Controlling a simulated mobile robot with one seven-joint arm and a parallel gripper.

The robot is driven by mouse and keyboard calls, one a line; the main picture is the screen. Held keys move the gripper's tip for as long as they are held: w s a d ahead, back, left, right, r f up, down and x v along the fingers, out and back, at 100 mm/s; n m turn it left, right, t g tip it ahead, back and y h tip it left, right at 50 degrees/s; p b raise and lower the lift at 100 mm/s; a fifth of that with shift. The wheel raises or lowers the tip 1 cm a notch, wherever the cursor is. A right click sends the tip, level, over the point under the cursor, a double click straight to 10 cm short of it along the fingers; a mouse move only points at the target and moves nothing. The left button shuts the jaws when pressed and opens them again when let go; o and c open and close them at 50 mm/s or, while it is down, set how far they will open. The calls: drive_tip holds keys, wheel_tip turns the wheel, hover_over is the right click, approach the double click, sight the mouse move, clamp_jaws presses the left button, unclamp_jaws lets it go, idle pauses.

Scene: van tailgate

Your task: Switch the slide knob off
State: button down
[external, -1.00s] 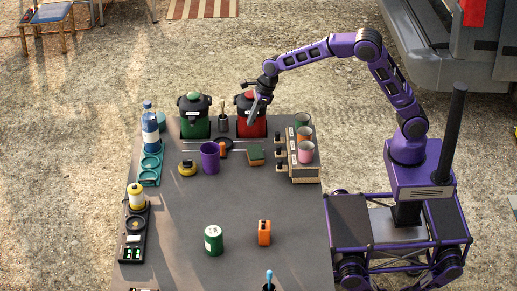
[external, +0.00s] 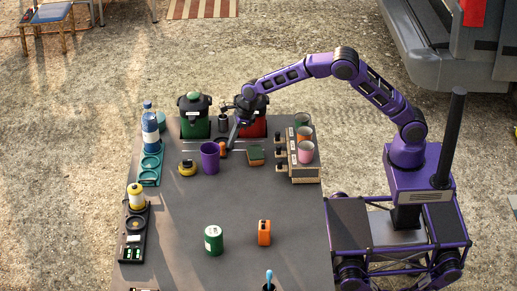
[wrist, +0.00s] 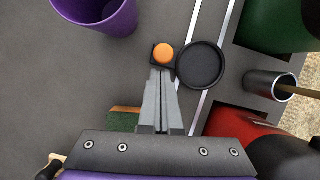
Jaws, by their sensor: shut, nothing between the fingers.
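An orange round knob (wrist: 163,53) sits on a small black block beside a flat round black dish (wrist: 200,66) in the wrist view. I take it for the slide knob; in the external view it is a small orange spot (external: 222,153) near the table's back. Its on or off position cannot be read. My gripper (wrist: 161,73) is shut and empty, its fingertips at the near edge of the knob's block; whether they touch it I cannot tell. In the external view my gripper (external: 232,146) points down just right of the knob.
A purple cup (external: 209,160) stands left of the knob. A green sponge (external: 255,157) lies to the right, near a rack of cups (external: 304,170). A green pot (external: 194,124) and a red pot (external: 257,127) stand behind. The table's middle is mostly clear.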

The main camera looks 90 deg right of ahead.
drive_tip(key=shift+w+r, duration=0.15)
drive_tip(key=shift+w, duration=0.05)
drive_tip(key=w+p, duration=0.7)
drive_tip(key=w, duration=0.2)
drive_tip(key=shift+w+d, duration=0.1)
drive_tip(key=shift+w+p, duration=0.4)
drive_tip(key=shift+w, duration=0.6)
drive_tip(key=shift+s, duration=0.85)
drive_tip(key=s, duration=0.1)
drive_tip(key=s+r, duration=0.1)
drive_tip(key=shift+s+d, duration=0.2)
drive_tip(key=shift+s, duration=0.15)
drive_tip(key=v, duration=0.8)
drive_tip(key=shift+r, duration=0.4)
